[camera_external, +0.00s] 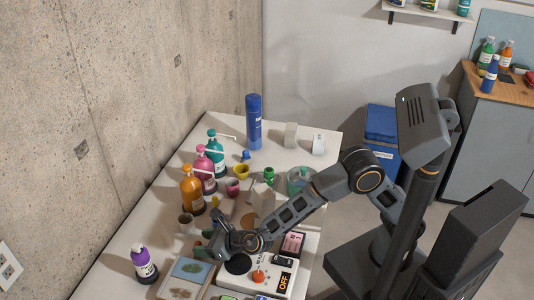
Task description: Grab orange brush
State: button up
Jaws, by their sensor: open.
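I cannot make out an orange brush for certain at this size. A small yellow-orange item (215,201) stands on the white table (185,145), just right of the orange pump bottle; whether it is the brush is unclear. My gripper (216,243) is low over the near part of the table, below that item in the picture. It is open, with no held object visible. My gripper and forearm hide part of the table.
Pump bottles in orange (192,190), pink (205,170) and teal (216,153) line the wall side. A purple bottle (144,264) stands at the near left. A white box marked OFF (284,284) with a red-orange knob is right of my gripper. A blue can (254,121) stands at the back.

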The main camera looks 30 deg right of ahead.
jog(key=shift+x, duration=1.3)
jog(key=c, duration=1)
jog(key=shift+r, duration=0.15)
